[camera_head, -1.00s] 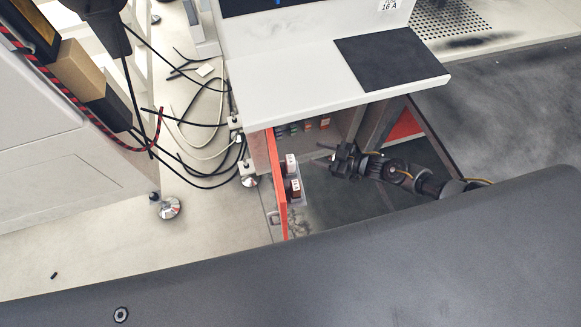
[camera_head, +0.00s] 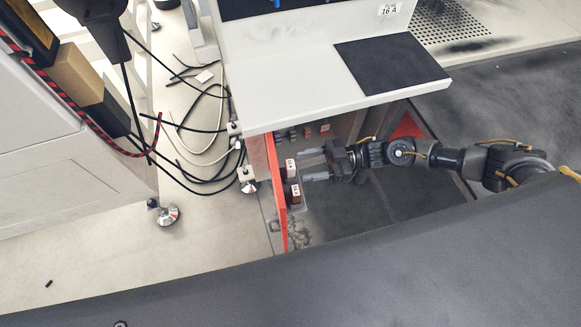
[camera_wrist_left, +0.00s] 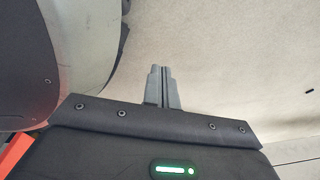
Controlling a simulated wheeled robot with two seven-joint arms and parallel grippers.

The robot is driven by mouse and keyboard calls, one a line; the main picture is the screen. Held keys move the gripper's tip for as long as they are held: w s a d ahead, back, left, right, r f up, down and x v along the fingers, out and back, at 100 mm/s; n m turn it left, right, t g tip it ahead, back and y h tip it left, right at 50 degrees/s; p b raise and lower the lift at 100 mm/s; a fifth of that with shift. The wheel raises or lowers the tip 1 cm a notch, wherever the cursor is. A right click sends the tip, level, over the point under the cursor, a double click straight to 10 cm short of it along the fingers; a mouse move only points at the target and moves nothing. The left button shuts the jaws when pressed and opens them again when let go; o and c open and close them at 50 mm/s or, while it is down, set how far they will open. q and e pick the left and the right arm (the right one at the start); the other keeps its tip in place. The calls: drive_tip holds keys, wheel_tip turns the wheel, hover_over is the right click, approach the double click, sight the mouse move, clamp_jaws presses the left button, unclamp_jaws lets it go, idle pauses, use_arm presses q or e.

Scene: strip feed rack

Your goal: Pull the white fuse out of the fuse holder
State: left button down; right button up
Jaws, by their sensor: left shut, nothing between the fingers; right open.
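Two small blocks with white labelled faces, an upper one (camera_head: 291,168) and a lower one (camera_head: 295,192), sit on the inner side of the open red door. I cannot tell which is the white fuse, and the holder itself is too small to make out. My right gripper (camera_head: 312,165) is open and empty, its two grey fingers pointing left at the blocks. The fingertips are just right of them, with a small gap seen from above. My left gripper (camera_wrist_left: 163,78) is shut and empty over bare floor in the left wrist view.
The red door (camera_head: 277,185) stands open at the cabinet's left. A white top (camera_head: 300,85) with a black mat (camera_head: 390,62) overhangs the opening. Several small coloured parts (camera_head: 307,131) sit deeper inside. Loose cables (camera_head: 205,120) lie on the floor at the left.

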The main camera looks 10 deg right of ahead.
sight(290, 169)
drive_tip(key=shift+s+a+r+p, duration=0.15)
drive_tip(key=shift+a+p, duration=0.2)
drive_tip(key=shift+a, duration=0.4)
drive_tip(key=shift+w+a+r+p, duration=0.1)
drive_tip(key=shift+a+p, duration=0.2)
drive_tip(key=shift+a, duration=0.4)
drive_tip(key=shift+a+f, duration=0.1)
drive_tip(key=shift+a, duration=0.9)
drive_tip(key=shift+a+f, duration=0.1)
drive_tip(key=shift+a, duration=0.1)
use_arm(q)
drive_tip(key=s, duration=0.2)
drive_tip(key=shift+s+a+r, duration=0.15)
drive_tip(key=shift+s+a, duration=0.15)
drive_tip(key=shift+a, duration=0.1)
use_arm(e)
drive_tip(key=shift+c, duration=0.4)
drive_tip(key=c, duration=1)
